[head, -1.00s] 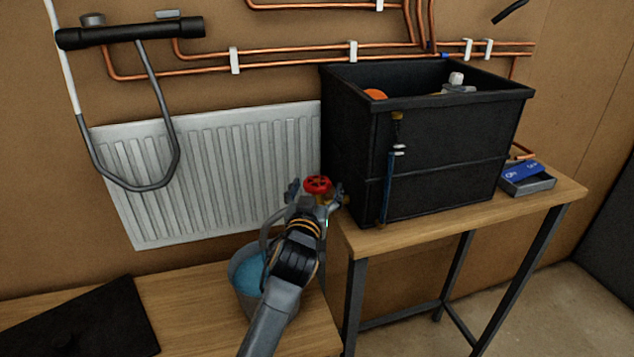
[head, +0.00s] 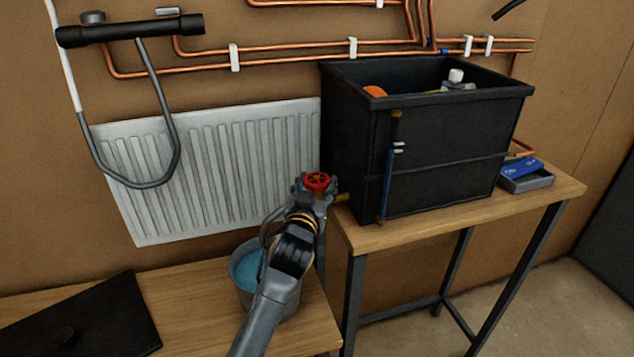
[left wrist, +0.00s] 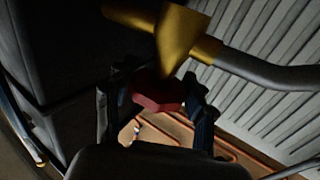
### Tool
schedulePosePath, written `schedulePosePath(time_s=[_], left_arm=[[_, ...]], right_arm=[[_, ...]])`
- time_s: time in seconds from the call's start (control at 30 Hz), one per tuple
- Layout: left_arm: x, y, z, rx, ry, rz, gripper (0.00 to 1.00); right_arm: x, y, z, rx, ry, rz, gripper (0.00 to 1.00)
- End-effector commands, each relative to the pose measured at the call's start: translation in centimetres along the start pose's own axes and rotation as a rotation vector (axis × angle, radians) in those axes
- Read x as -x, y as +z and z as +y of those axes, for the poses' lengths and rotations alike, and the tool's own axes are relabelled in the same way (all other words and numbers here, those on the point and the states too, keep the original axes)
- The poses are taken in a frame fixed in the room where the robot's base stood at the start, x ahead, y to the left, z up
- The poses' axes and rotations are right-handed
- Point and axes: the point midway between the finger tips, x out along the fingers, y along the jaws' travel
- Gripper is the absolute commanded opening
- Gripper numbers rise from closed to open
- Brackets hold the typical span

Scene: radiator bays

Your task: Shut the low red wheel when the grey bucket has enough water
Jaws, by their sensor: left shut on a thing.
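The low red wheel (head: 318,181) sits on a brass tap at the lower left of the black tank (head: 440,150). My left gripper (head: 314,188) is shut on the red wheel. In the left wrist view the red wheel (left wrist: 158,95) lies between the two dark fingers, beside the brass tap body (left wrist: 180,35). The grey bucket (head: 282,304) stands on the low bench below, partly hidden by my left arm. Blue water (head: 248,270) shows in it; its exact level is hard to tell. My right gripper is not in view.
The tank stands on a wooden table (head: 400,233) with a small tray (head: 527,181) at its right. A white radiator (head: 215,170) is behind. A dark flat panel (head: 85,320) lies on the bench (head: 190,300) at left.

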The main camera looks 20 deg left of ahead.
Motion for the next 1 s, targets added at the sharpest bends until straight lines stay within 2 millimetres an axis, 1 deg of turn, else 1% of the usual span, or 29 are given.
schedulePosePath(time_s=[0.03,0.2,0.3,0.4,0.57,1.0], left_arm=[[0.0,-0.3,-0.1,-0.006,0.018,0.0,0.23],[0.0,-0.5,-0.2,-0.01,0.117,-0.001,0.23],[-0.1,-0.5,-0.3,-0.012,0.198,-0.001,0.23],[-0.1,-0.4,-0.4,-0.014,0.285,0.0,0.23],[-0.1,-0.1,-0.4,-0.013,0.404,0.001,0.23],[-0.3,-0.3,-0.5,-0.012,0.653,0.006,0.23]], right_arm=[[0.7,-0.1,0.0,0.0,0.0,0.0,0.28],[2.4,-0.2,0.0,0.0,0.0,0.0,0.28],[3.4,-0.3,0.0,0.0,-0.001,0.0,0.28],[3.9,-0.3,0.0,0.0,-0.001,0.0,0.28],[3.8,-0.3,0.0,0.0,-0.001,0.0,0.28],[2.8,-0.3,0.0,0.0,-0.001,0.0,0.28]])
